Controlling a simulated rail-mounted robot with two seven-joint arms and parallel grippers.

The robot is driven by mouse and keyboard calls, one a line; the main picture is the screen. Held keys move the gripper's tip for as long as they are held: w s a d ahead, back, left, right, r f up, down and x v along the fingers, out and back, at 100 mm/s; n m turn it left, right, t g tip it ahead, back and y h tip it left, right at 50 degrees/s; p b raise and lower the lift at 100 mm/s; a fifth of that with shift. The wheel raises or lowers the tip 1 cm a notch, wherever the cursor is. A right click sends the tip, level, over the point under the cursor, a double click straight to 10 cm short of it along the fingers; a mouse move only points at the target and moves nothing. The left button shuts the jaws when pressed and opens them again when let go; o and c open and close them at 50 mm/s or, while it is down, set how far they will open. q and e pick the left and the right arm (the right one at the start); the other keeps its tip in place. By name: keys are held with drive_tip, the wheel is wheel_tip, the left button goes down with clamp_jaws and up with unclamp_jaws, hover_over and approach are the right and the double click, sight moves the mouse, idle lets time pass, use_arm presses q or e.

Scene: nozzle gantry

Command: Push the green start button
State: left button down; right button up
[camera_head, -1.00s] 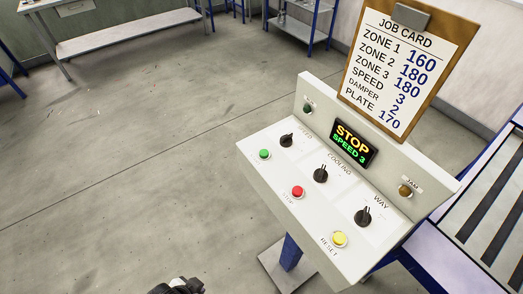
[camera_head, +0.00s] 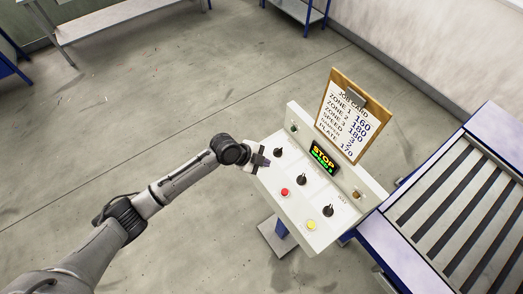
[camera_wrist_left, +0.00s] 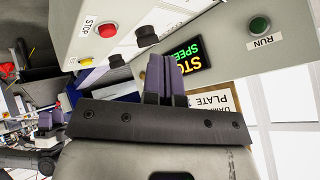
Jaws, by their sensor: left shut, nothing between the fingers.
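The control panel (camera_head: 296,219) is a pale sloped box on a blue post. My left gripper (camera_head: 262,161) is at its upper left corner, shut and empty, over the place where the green button sits. The green start button is hidden behind the gripper, and I cannot tell whether the fingers touch it. In the left wrist view the shut purple-grey fingers (camera_wrist_left: 164,62) point at the panel, and the green button does not show. The display (camera_head: 323,156) reads STOP; it also shows in the wrist view (camera_wrist_left: 188,54). My right gripper is not in view.
A red stop button (camera_head: 285,192), a yellow reset button (camera_head: 311,225) and black knobs (camera_head: 301,179) share the panel. A green RUN lamp (camera_wrist_left: 260,25) looks unlit. A job card (camera_head: 349,118) stands behind. A roller conveyor (camera_head: 463,190) is at right. Floor at left is clear.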

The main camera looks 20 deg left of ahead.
use_arm(q)
drive_tip(key=shift+m+h, duration=0.3)
drive_tip(key=shift+m, duration=0.3)
drive_tip(key=w+a+r, duration=0.1)
drive_tip(key=w, duration=0.1)
drive_tip(key=w+a+r+p, duration=0.1)
drive_tip(key=r, duration=0.1)
drive_tip(key=shift+w+a+r, duration=0.2)
drive_tip(key=shift+w+r, duration=0.1)
drive_tip(key=shift+w, duration=0.05)
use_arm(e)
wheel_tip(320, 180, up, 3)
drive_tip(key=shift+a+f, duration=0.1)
use_arm(q)
drive_tip(key=shift+f, duration=0.1)
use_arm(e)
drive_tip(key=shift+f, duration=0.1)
use_arm(q)
wheel_tip(320, 180, down, 8)
drive_tip(key=b, duration=0.4)
drive_tip(key=shift+r, duration=0.2)
drive_tip(key=shift+f+b, duration=0.5)
drive_tip(key=shift+b, duration=0.3)
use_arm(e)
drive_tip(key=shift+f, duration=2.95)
